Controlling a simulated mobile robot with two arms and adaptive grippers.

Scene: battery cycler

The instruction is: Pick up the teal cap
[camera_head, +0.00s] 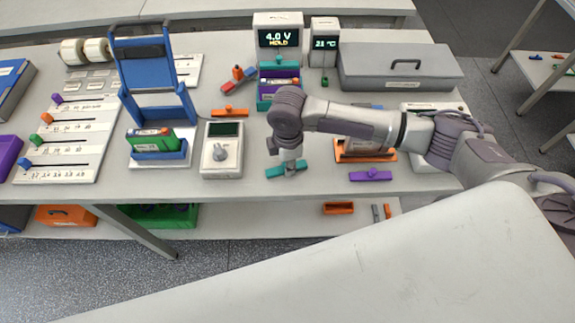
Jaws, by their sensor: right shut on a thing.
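The teal cap (280,172) is a flat bar with a raised middle, near the front edge of the table. My right arm reaches in from the right. My right gripper (289,166) points down and is shut on the teal cap's middle, which the fingers partly hide. I cannot tell whether the cap touches the table. My left gripper is not in view.
A grey meter (222,160) with a dial stands left of the cap. A purple cap (370,175) lies to the right and an orange cap (229,112) behind. A blue holder (175,154) with a green battery stands further left. Bare table (235,187) shows in front.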

